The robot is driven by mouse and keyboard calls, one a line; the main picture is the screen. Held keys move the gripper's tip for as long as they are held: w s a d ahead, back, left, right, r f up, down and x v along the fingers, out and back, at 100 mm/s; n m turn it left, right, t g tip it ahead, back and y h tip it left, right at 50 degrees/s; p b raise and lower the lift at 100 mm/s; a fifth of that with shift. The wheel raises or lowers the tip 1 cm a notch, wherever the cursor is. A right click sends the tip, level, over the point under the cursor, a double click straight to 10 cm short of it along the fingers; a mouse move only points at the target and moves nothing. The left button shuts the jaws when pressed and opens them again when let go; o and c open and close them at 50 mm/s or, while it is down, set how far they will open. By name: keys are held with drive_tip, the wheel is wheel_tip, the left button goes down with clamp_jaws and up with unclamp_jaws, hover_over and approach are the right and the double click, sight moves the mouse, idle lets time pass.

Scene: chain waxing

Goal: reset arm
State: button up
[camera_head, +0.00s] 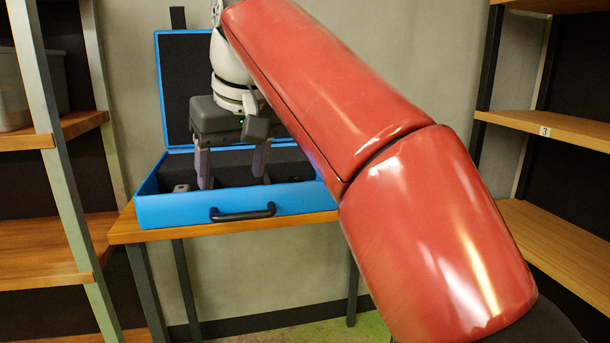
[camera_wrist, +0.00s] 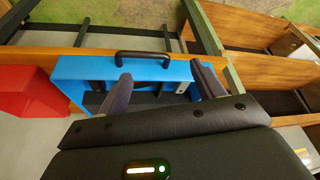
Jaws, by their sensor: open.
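My gripper (camera_head: 231,166) points down over an open blue case (camera_head: 170,211) in the head view. Its two fingers are spread apart and nothing shows between them. The fingertips are at or just above the dark foam inside the case; I cannot tell whether they touch it. In the wrist view my gripper (camera_wrist: 163,84) is also open, with the case (camera_wrist: 72,75) and its black handle (camera_wrist: 145,56) beyond the fingers. My red arm hides the right part of the case in the head view.
The case stands on a wooden table (camera_head: 125,232) against a wall, its lid (camera_head: 181,85) raised behind my gripper. Shelves stand at left (camera_head: 40,252) and right (camera_head: 560,130). A grey bin (camera_head: 15,90) sits on the left shelf.

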drive_tip(key=s+d+f+m, duration=0.1)
drive_tip(key=d+f+m, duration=0.1)
drive_tip(key=d+f, duration=0.35)
drive_tip(key=s+d+f+m, duration=0.1)
drive_tip(key=s+d+f, duration=0.15)
drive_tip(key=d, duration=0.65)
drive_tip(key=s+d+f+m+h, duration=0.1)
drive_tip(key=s+d+f, duration=0.2)
drive_tip(key=f, duration=0.3)
drive_tip(key=s+d+f+m+t, duration=0.1)
drive_tip(key=s+d+f, duration=0.3)
drive_tip(key=f, duration=0.3)
drive_tip(key=s+d+f+m+h, duration=0.1)
drive_tip(key=s+d+f+m, duration=0.1)
drive_tip(key=s+d+f, duration=0.2)
wheel_tip(320, 180, down, 3)
drive_tip(key=shift+s+d+f+t+h, duration=0.15)
drive_tip(key=shift+s+t+h, duration=0.2)
drive_tip(key=shift+s, duration=0.2)
drive_tip(key=shift+c, duration=0.5)
